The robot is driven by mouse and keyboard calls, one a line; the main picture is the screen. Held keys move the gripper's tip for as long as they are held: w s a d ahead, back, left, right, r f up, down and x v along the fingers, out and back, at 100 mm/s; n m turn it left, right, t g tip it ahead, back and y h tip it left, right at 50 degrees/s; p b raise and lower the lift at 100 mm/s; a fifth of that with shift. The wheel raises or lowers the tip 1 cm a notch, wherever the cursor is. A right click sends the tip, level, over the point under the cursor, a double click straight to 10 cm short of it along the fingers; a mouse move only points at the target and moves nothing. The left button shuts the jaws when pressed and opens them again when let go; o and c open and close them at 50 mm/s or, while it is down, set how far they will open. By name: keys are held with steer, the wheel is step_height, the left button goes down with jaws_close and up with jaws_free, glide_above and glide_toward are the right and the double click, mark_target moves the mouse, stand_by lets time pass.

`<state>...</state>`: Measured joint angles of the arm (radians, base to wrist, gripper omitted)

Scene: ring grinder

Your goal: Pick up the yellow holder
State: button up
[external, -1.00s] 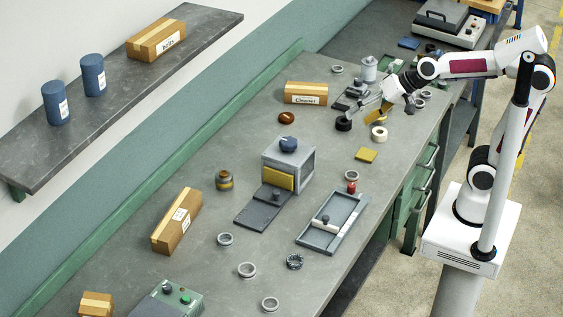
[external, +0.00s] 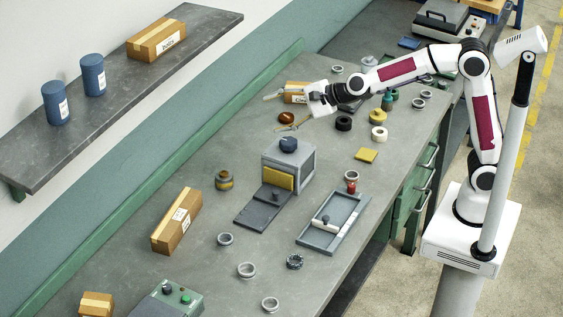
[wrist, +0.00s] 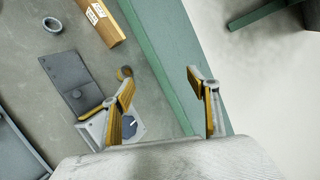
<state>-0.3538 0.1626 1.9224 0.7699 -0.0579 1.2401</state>
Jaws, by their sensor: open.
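Several yellow things are in the external view, and I cannot tell for sure which is the holder. A round yellow piece (external: 377,117) stands among small parts at the far right of the bench. A yellow panel (external: 279,179) sits on the front of the grey machine (external: 303,172) with the blue knob. My gripper (external: 275,112) is open and empty, above the bench behind that machine and apart from the yellow pieces. In the wrist view, my gripper (wrist: 160,80) shows both fingers spread with nothing between them.
A cardboard box (external: 297,88) is close behind my gripper. A black ring (external: 343,123) and a white ring (external: 379,134) lie near the round yellow piece. A grey tray (external: 334,222) is at the front. The green rail (wrist: 160,70) runs beneath my gripper in the wrist view.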

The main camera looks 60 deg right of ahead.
steer(key=w+a+f+m+t+h, duration=0.1)
steer(key=w+a+f+m+h, duration=0.1)
steer(key=w+a+f+m, duration=0.35)
steer(key=m+h, duration=0.6)
steer(key=m, duration=0.9)
glide_toward(224, 179)
steer(key=w+d+f, duration=0.2)
steer(key=w, duration=0.1)
steer(key=shift+d+f, duration=0.15)
steer(key=shift+d, duration=0.1)
steer(key=shift+w, duration=0.15)
steer(key=shift+x, duration=1.2)
steer(key=shift+w, duration=0.1)
steer(key=shift+f+x, duration=0.2)
steer(key=shift+x, duration=2.35)
